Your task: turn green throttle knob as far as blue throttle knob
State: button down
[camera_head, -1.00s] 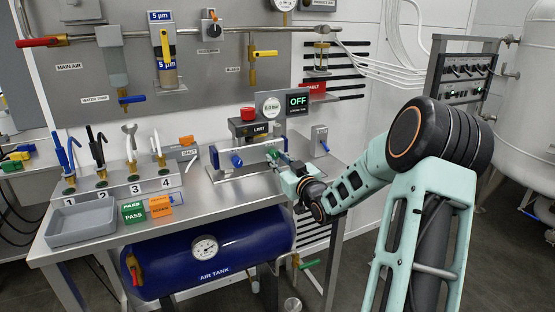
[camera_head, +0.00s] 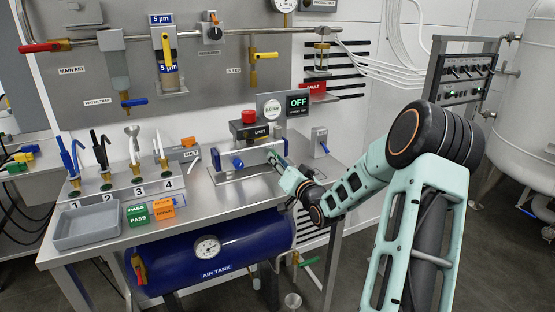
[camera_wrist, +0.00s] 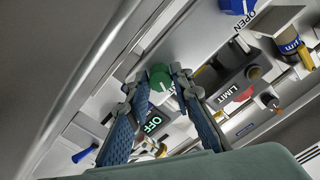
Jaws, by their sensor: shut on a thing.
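The green throttle knob (camera_wrist: 160,77) sits between the fingertips of my gripper (camera_wrist: 161,82) in the wrist view. My gripper is shut on it, with a finger on each side. In the head view my gripper (camera_head: 278,165) is at the right end of the grey metal fixture on the bench and hides the green knob. The blue throttle knob (camera_head: 237,162) is on the front of the same fixture, to the left. In the wrist view a blue part (camera_wrist: 236,6) beside an OPEN label shows at the top edge. The knob's turn angle is too small to read.
A grey box with a blue lever (camera_head: 319,142) stands close right of my gripper. The left bench holds numbered valves and a grey tray (camera_head: 88,226).

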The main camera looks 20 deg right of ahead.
jog(key=shift+m, duration=0.4)
jog(key=c, duration=1.7)
grip_release()
jog(key=shift+s, duration=0.1)
jog(key=s, duration=1.2)
jog(key=shift+d, duration=0.15)
jog(key=shift+w, duration=0.1)
